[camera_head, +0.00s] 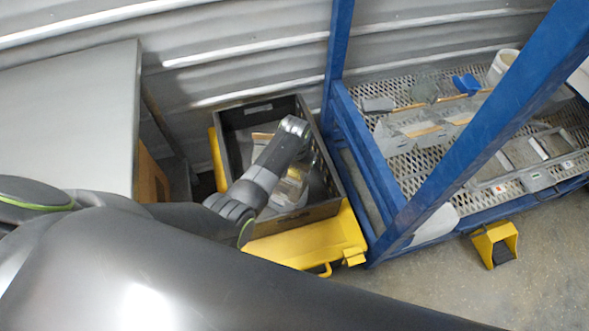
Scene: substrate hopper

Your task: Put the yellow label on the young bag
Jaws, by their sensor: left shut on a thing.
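A pale, partly hidden bag-like item (290,190) lies in the dark crate (327,186), with tan and yellowish patches. I cannot tell whether it is the young bag. My left arm reaches over the crate from the left, and its wrist bends down inside. My left gripper (298,168) is low in the crate, mostly hidden by its own wrist, close to the pale item. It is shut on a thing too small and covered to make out. I cannot pick out the yellow label for sure. My right gripper is out of view.
The crate stands on a yellow cart (300,245). A blue-framed rack (365,150) with mesh shelf (405,170) stands close on the right, its post (480,130) crossing the view. A grey table (70,115) is at left. A yellow pedal-like box (494,243) sits on the floor.

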